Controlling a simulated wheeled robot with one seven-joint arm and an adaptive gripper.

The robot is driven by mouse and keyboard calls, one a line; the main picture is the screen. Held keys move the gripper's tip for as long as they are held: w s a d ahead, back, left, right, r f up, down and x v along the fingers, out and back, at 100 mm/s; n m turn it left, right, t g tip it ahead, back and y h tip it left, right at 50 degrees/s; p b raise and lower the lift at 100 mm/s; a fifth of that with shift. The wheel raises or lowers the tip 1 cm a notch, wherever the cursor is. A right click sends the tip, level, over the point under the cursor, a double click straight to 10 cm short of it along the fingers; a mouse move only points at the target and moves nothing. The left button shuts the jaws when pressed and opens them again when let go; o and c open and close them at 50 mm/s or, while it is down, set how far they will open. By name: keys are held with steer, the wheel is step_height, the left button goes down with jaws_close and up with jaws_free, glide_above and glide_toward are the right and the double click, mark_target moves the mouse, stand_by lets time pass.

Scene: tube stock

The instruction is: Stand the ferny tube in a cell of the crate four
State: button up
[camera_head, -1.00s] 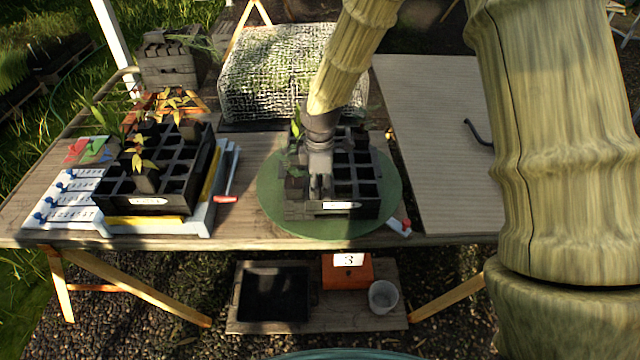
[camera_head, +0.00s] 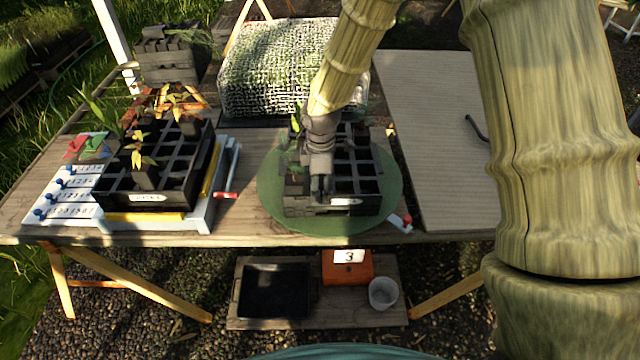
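A black crate of cells (camera_head: 369,187) stands on a round green mat (camera_head: 272,205) in the middle of the table. Its front label is too small to read. Small green plants (camera_head: 295,128) stand along its left side, one with fine, feathery leaves (camera_head: 287,158); I cannot tell surely which is the ferny tube. My gripper (camera_head: 320,192) points down over the crate's left-middle cells, close to its front. The fingers look close together, and no tube shows clearly between them. The hand hides part of the crate's cells.
A second black crate (camera_head: 112,197) with yellow-leaved and dark tubes stands at left on a white and yellow tray (camera_head: 204,217). A mesh-covered block (camera_head: 262,75) stands behind. A corrugated board (camera_head: 430,110) lies at right. Below are a black tray (camera_head: 275,292), an orange box marked 3 (camera_head: 347,272) and a pot (camera_head: 383,293).

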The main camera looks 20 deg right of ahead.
steer(key=shift+r, duration=0.2)
steer(key=shift+w+r, duration=0.1)
steer(key=shift+r, duration=0.35)
step_height(320, 180, up, 11)
stand_by(0.4)
stand_by(0.5)
